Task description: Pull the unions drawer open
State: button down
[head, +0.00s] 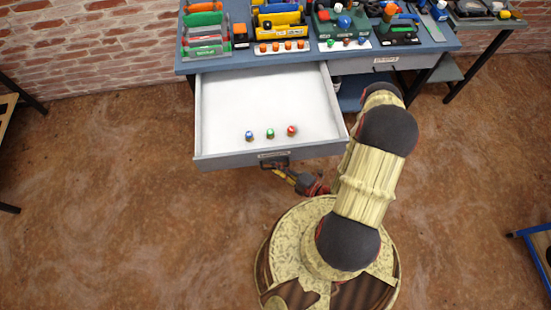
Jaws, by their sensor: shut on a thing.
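A grey drawer (225,159) stands pulled far out from under the blue workbench, on its left side. Its white inside shows, with three small caps in it: a blue one (249,136), a green one (270,133) and a red one (291,131). A label sits on its front, too small to read. My gripper (275,166) is at the middle of the drawer front, at the dark handle, and shut on it. The fingertips are small and partly hidden against the handle.
The blue workbench (215,65) carries racks, tools and coloured parts. A second, shut drawer (385,63) is at its right. A dark table (490,22) stands at the back right. A blue-framed stand (535,232) is at the right edge. The floor left of the drawer is clear.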

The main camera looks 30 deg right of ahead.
jog(key=shift+s+a, duration=0.1)
jog(key=shift+s, duration=0.15)
jog(key=c, duration=1.9)
grip_release()
jog(key=shift+r, duration=0.1)
